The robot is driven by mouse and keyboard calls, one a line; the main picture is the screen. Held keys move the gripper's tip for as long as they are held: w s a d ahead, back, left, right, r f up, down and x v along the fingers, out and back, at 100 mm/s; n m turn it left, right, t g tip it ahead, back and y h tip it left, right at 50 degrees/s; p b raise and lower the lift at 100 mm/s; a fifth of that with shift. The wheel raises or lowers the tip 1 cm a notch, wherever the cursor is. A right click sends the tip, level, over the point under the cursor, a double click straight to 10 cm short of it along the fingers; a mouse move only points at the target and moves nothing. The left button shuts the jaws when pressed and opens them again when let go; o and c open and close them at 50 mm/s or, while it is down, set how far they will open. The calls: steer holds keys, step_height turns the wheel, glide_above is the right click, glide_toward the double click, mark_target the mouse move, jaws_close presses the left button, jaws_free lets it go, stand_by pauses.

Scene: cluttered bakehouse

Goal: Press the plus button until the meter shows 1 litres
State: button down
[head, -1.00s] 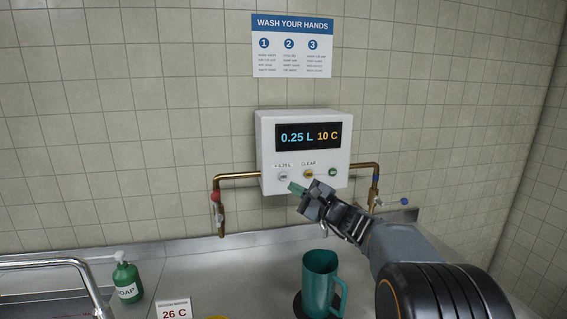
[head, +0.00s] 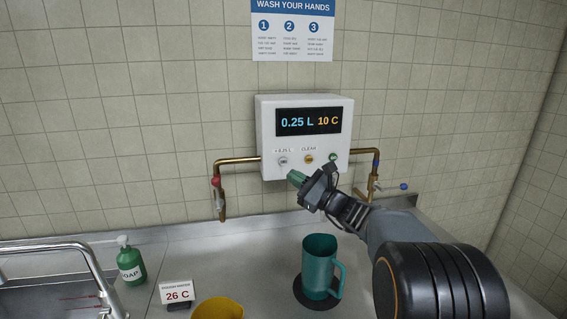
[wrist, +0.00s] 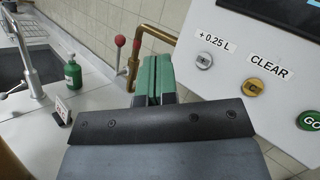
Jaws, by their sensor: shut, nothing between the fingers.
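The white meter box (head: 265,135) is on the tiled wall, and its display (head: 308,122) reads 0.25 L and 10 C. The silver plus button (head: 283,161), labelled + 0.25 L, is at the lower left of its face; it also shows in the wrist view (wrist: 204,61). Beside it are the gold CLEAR button (head: 309,159) and the green GO button (head: 333,157). My gripper (head: 293,177) is shut and empty, with green fingertips just below the plus button. In the wrist view the fingertips (wrist: 152,75) are left of the plus button and look apart from it.
A teal jug (head: 316,268) stands on a dark round pad below the box. Copper pipes (head: 238,161) with valves flank the box. A soap bottle (head: 130,264), a 26 C sign (head: 177,293), a yellow container (head: 218,308) and a sink (head: 40,290) are at left.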

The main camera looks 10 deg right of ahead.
steer(key=p, duration=0.3)
glide_toward(274, 156)
steer(key=a+r, duration=0.1)
steer(key=a, duration=0.2)
steer(key=shift+w+a+r, duration=0.1)
steer(key=shift+w+r, duration=0.1)
steer(key=shift+w, duration=0.75)
steer(key=shift+w, duration=0.2)
stand_by(1.1)
steer(key=shift+w, duration=0.25)
steer(key=shift+w, duration=0.4)
stand_by(0.7)
steer(key=shift+s, duration=0.1)
steer(key=shift+s+b, duration=0.7)
steer(key=shift+s, duration=0.05)
